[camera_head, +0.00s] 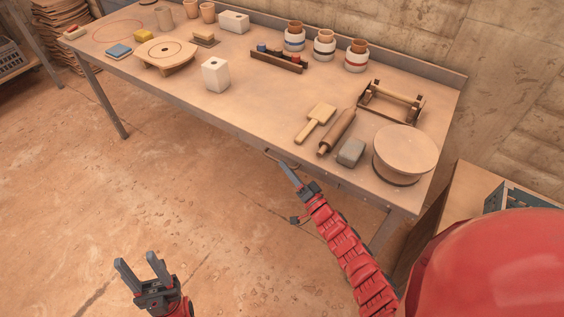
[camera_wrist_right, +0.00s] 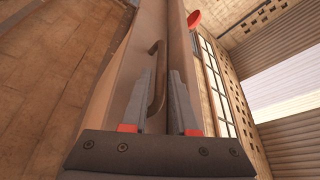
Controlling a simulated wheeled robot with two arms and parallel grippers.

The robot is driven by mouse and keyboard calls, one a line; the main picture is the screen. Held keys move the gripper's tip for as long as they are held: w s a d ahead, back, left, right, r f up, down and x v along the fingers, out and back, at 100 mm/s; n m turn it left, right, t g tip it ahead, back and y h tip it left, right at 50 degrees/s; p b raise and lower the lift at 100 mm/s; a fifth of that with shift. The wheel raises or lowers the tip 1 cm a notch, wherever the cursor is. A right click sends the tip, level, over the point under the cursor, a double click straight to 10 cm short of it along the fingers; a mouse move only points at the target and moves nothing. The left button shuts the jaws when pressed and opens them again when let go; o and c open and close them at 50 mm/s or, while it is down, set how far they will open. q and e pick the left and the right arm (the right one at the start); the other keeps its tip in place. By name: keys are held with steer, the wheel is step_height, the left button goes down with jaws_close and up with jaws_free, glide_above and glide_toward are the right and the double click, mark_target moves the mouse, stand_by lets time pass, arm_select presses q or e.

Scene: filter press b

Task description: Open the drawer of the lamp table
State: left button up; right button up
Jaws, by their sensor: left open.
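The long table (camera_head: 250,105) runs along the wall in the head view, with a thin bar handle (camera_head: 278,158) at its front edge. My right gripper (camera_head: 284,168) is at this handle. In the right wrist view the handle (camera_wrist_right: 155,75) is a brown curved bar on a flat panel (camera_wrist_right: 182,50). The fingers stand apart, with a gap visible beside the bar. No opening of the drawer can be made out. My left gripper (camera_head: 139,261) is open and empty above the floor.
On the table are a rolling pin (camera_head: 338,131), a wooden paddle (camera_head: 316,121), a grey block (camera_head: 351,152), a round wheel (camera_head: 405,150), a white block (camera_head: 215,75) and several jars. A cabinet (camera_head: 480,190) stands at the right. The floor before the table is clear.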

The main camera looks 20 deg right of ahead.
steer(key=shift+x, duration=1.5)
jaws_close()
